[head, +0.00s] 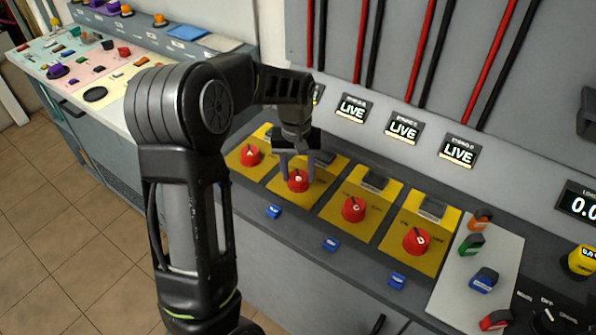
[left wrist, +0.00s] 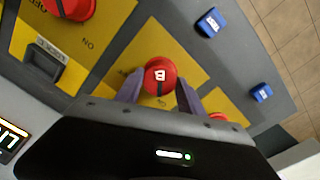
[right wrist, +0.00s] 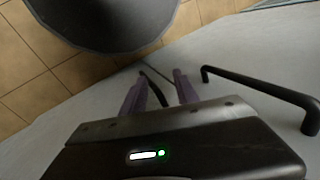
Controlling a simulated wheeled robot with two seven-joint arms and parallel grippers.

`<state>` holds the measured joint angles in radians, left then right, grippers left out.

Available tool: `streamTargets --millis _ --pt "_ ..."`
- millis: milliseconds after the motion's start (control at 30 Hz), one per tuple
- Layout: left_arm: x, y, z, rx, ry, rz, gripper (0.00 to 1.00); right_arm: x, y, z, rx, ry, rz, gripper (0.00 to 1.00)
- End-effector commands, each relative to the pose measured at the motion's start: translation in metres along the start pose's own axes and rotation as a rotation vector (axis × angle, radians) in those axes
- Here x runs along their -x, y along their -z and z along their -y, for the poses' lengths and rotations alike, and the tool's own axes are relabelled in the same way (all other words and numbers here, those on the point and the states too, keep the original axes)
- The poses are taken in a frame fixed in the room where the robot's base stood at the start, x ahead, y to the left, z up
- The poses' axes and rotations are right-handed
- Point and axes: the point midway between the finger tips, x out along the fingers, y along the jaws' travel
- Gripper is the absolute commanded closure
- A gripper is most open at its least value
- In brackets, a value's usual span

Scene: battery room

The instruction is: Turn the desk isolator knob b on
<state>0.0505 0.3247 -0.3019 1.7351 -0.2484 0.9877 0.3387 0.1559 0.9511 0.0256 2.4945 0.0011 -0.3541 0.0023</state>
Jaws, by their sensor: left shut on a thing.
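Desk isolator knob b (head: 298,181) is a round red knob marked B on a yellow plate (head: 273,184). It also shows in the left wrist view (left wrist: 160,76), with a dark bar on its near side. My left gripper (head: 299,166) reaches down onto it from above, one finger on each side, shut on the knob. In the left wrist view its fingers (left wrist: 160,94) flank the knob. My right gripper (right wrist: 158,88) shows only in the right wrist view; its fingers are apart with nothing between them, above a pale surface.
Red knobs A (head: 250,157), C (head: 354,209) and D (head: 417,241) stand on neighbouring yellow plates. Small blue blocks (head: 331,244) lie along the desk's front strip. LIVE displays (head: 403,128) are on the wall panel behind. A black handle (right wrist: 265,91) is near my right gripper.

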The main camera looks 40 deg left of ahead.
Motion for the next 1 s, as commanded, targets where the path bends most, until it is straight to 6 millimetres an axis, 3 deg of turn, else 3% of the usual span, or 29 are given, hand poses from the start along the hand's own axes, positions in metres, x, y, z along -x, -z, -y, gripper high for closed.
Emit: streamTargets --millis 667,700,933,1000 --pt "0.001 0.001 0.0 0.082 -0.002 -0.006 0.95 0.0001 0.0001 0.0 0.0 0.0 0.0 0.64" --pt "0.001 0.001 0.0 0.082 -0.002 -0.006 0.51 0.0001 0.0001 0.0 0.0 0.0 0.0 0.64" --pt "0.0005 0.0004 0.0 0.08 -0.001 -0.004 0.33 0.0 0.0001 0.0 0.0 0.0 0.0 0.64" --pt "0.0004 0.0003 0.0 0.08 -0.001 -0.004 0.33 0.0 0.0001 0.0 0.0 0.0 0.0 0.64"
